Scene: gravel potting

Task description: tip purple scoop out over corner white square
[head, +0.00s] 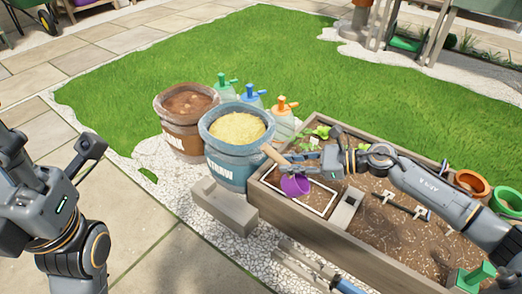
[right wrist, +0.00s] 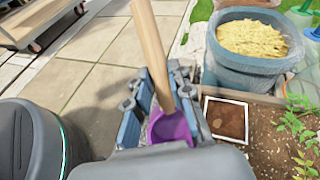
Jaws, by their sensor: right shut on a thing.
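The purple scoop (head: 295,186) has a wooden handle (head: 272,155) and hangs over the near left corner of the wooden planter. My right gripper (head: 318,160) is shut on the scoop. The scoop also shows in the right wrist view (right wrist: 172,127), with its handle rising toward the top; what is inside it I cannot tell. The white square (head: 330,203) is an outline on the planter's soil, partly hidden under the scoop; in the right wrist view it (right wrist: 246,120) frames bare brown soil. My left gripper (head: 90,148) is at the left, away from the planter; its jaws are unclear.
A blue straw tub (head: 229,163) and a brown tub (head: 183,140) stand left of the planter (head: 340,240). Spray bottles (head: 285,115) stand behind. Green plants (head: 322,131) grow near the square. Grey blocks (head: 222,208) and tools (head: 305,265) lie in front.

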